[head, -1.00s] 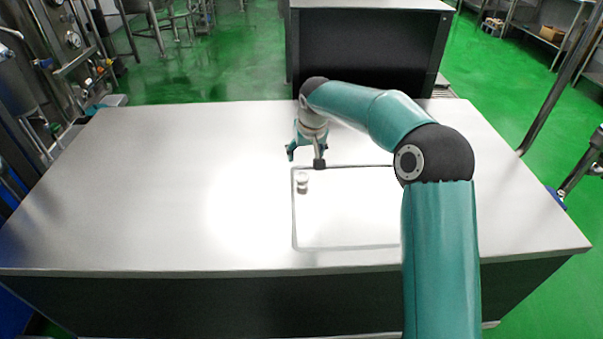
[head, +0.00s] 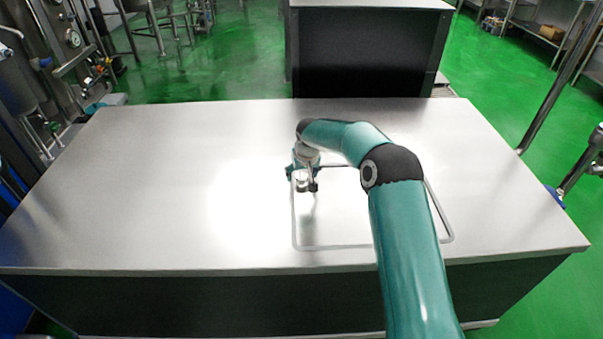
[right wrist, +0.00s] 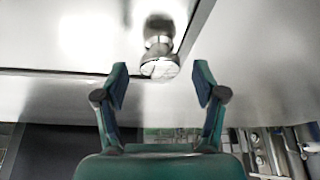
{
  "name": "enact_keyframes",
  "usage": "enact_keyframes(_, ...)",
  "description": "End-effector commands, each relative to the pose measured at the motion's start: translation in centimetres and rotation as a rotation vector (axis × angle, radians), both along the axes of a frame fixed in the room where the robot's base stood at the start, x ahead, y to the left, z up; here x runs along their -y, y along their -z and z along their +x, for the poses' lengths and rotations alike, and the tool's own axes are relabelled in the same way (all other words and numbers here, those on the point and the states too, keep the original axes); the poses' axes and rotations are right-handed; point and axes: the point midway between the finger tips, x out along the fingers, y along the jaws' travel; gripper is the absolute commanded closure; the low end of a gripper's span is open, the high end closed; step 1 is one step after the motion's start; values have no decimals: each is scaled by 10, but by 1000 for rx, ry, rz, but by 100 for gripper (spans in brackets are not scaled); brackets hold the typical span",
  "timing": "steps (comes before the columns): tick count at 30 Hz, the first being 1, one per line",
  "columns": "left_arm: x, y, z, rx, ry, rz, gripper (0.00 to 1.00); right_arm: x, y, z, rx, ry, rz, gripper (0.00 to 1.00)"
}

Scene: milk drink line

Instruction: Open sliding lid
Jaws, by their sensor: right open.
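The sliding lid (head: 345,222) is a pale flat panel with a rounded grey outline in the table top. A small metal knob (head: 302,182) stands near its far left corner. My right gripper (head: 301,188) is at the knob, with its fingers open on either side. In the right wrist view, the knob (right wrist: 158,62) lies between the two open fingertips, with a gap on each side and no visible grip. The lid (right wrist: 75,35) fills the upper left there, bounded by a dark edge. My left gripper is not in view.
The steel table (head: 160,190) is bare to the left of the lid. A dark cabinet (head: 368,50) stands behind it. Pipes and machinery line the left side, and a slanted post (head: 555,85) stands at the right.

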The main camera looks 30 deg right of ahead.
Motion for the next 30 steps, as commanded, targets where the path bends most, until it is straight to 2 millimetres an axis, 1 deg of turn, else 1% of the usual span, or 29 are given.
enact_keyframes(2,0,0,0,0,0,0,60,0,0,0,0,0,0,30)
enact_keyframes(5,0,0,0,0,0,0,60,0,0,0,0,0,0,45)
enact_keyframes(12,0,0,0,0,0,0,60,0,0,0,0,0,0,85)
enact_keyframes(15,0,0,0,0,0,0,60,0,0,0,0,0,0,100)
enact_keyframes(23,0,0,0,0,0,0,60,2,0,-1,0,0,0,100)
enact_keyframes(26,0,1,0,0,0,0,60,8,0,-5,-1,2,0,100)
enact_keyframes(29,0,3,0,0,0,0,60,20,0,-12,0,4,-1,100)
enact_keyframes(30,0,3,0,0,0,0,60,27,0,-16,-1,5,-1,100)
